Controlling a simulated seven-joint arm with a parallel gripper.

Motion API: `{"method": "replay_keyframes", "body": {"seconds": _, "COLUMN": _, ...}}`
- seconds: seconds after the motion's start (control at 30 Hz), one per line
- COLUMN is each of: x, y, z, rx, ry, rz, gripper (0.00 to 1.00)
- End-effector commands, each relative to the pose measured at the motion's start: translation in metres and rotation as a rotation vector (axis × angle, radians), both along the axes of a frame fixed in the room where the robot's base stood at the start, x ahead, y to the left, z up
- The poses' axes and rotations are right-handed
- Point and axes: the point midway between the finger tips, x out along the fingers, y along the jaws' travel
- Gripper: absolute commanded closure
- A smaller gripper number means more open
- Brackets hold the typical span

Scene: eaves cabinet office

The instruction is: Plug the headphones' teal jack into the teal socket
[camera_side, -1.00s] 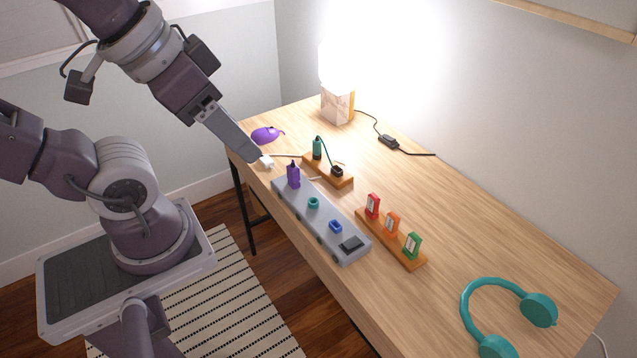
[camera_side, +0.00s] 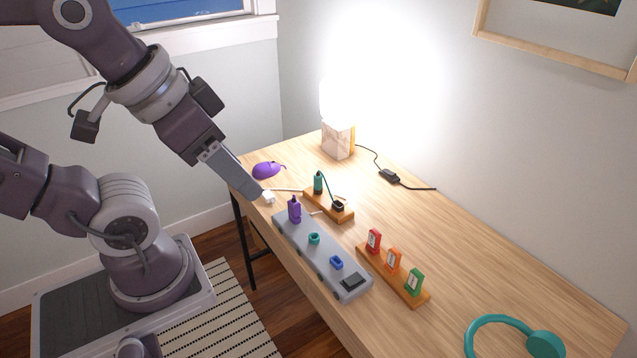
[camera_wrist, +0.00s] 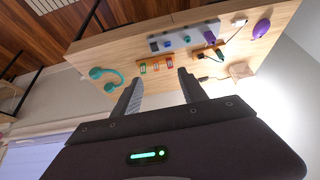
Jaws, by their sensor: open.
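The teal jack (camera_side: 318,184) stands upright in a small wooden holder (camera_side: 346,217), beside a black plug (camera_side: 338,206). A teal cord runs between them. The teal socket (camera_side: 314,239) is a raised ring on the grey panel (camera_side: 306,256), between a purple plug (camera_side: 294,211) and a blue socket (camera_side: 336,262); it looks empty. The teal headphones (camera_side: 545,343) lie at the desk's near right, partly out of the side view, and show whole in the wrist view (camera_wrist: 97,72). My gripper (camera_wrist: 160,78) is open and empty, above the desk. Its side-view fingertips overlap the desk's left end.
A wooden rack (camera_side: 414,300) holds red, orange and green tags right of the panel. The desk's right middle is clear.

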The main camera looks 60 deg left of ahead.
Motion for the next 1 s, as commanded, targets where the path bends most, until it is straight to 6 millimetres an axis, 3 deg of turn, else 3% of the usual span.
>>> {"method": "replay_keyframes", "body": {"seconds": 0.07, "x": 0.007, "y": 0.001, "z": 0.004, "rx": -0.007, "ry": 0.009, "rz": 0.007, "gripper": 0.5}}
{"method": "replay_keyframes", "body": {"seconds": 0.17, "x": 0.045, "y": 0.008, "z": 0.019, "rx": -0.041, "ry": 0.06, "rz": 0.04, "gripper": 0.5}}
{"method": "replay_keyframes", "body": {"seconds": 0.27, "x": 0.114, "y": 0.032, "z": 0.028, "rx": -0.087, "ry": 0.134, "rz": 0.105, "gripper": 0.5}}
{"method": "replay_keyframes", "body": {"seconds": 0.33, "x": 0.164, "y": 0.059, "z": 0.02, "rx": -0.112, "ry": 0.184, "rz": 0.156, "gripper": 0.5}}
{"method": "replay_keyframes", "body": {"seconds": 0.47, "x": 0.248, "y": 0.124, "z": -0.025, "rx": -0.129, "ry": 0.27, "rz": 0.243, "gripper": 0.5}}
{"method": "replay_keyframes", "body": {"seconds": 0.6, "x": 0.307, "y": 0.203, "z": -0.112, "rx": -0.117, "ry": 0.366, "rz": 0.311, "gripper": 0.5}}
{"method": "replay_keyframes", "body": {"seconds": 0.7, "x": 0.324, "y": 0.247, "z": -0.177, "rx": -0.1, "ry": 0.424, "rz": 0.33, "gripper": 0.5}}
{"method": "replay_keyframes", "body": {"seconds": 0.8, "x": 0.328, "y": 0.272, "z": -0.225, "rx": -0.089, "ry": 0.465, "rz": 0.33, "gripper": 0.5}}
{"method": "replay_keyframes", "body": {"seconds": 1.0, "x": 0.327, "y": 0.285, "z": -0.263, "rx": -0.082, "ry": 0.489, "rz": 0.325, "gripper": 0.5}}
